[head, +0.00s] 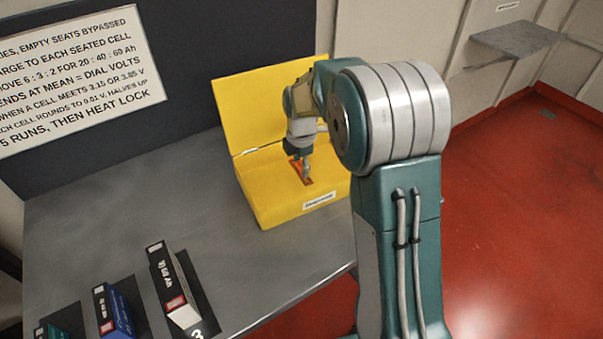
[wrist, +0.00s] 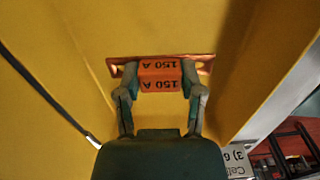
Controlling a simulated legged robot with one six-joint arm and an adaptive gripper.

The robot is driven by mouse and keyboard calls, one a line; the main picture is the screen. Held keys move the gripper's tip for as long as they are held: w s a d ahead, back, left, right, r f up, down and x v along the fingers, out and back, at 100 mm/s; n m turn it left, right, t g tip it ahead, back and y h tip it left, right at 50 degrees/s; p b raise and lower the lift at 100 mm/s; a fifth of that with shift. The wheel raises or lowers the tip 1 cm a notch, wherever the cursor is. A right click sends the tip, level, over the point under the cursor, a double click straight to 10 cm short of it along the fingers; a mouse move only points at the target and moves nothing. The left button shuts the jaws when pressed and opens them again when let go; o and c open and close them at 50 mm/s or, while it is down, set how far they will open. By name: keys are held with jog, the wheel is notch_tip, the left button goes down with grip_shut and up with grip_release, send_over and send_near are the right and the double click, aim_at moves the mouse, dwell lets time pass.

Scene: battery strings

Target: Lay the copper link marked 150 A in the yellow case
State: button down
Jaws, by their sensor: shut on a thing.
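The yellow case (head: 262,190) stands open on the grey bench, its lid (head: 250,105) raised at the back. My gripper (head: 305,172) reaches down into the case from above. In the wrist view, my gripper (wrist: 160,90) is shut on the copper link (wrist: 160,75), with a finger on each side of its orange block. The block is marked 150 A, and copper ends stick out past both fingers. The link also shows in the head view (head: 294,168), inside the case outline. I cannot tell whether it touches the case floor.
Black (head: 172,280), blue (head: 115,310) and green (head: 55,329) cells stand at the bench's front left. A sign (head: 75,75) with printed rules is at the back left. The bench (head: 120,215) left of the case is clear.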

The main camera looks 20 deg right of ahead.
jog(key=shift+f, duration=1.6)
jog(key=shift+f, duration=0.1)
jog(key=shift+c, duration=1)
grip_release()
